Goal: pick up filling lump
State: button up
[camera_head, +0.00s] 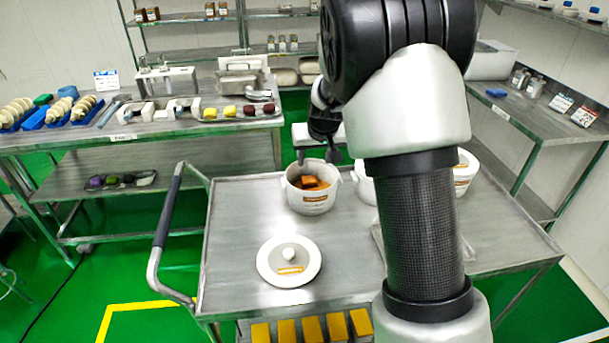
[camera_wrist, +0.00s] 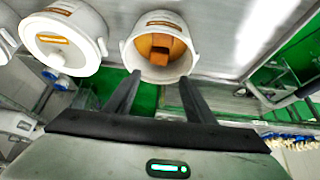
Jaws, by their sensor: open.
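Orange-brown filling lumps (camera_head: 312,183) lie inside an open white pot (camera_head: 308,206) on the steel cart. In the wrist view the lumps (camera_wrist: 160,44) show through the mouth of the pot (camera_wrist: 146,71), with one blocky lump on top of the others. My gripper (camera_head: 318,161) is at the pot's far rim in the head view, pointing down, with its fingers apart. In the wrist view my gripper (camera_wrist: 159,80) has nothing between its fingers, and the pot lies beyond the tips. I cannot tell the exact gap to the lumps.
A white lid (camera_head: 289,262) lies flat on the cart (camera_head: 235,225) in front of the pot. More white pots (camera_head: 463,172) stand to the right, partly hidden by my arm; one has its lid (camera_wrist: 62,38) on. Shelves and worktables (camera_head: 140,130) surround the cart.

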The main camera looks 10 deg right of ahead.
send_over(309, 180)
jog(key=s, duration=0.3)
notch_tip(309, 180, down, 10)
jog(key=shift+s+f, duration=0.1)
jog(key=shift+s, duration=0.05)
jog(key=shift+p+x, duration=0.35)
jog(key=shift+x, duration=2.25)
jog(key=shift+d, duration=0.1)
jog(key=shift+c, duration=0.5)
jog(key=c, duration=0.8)
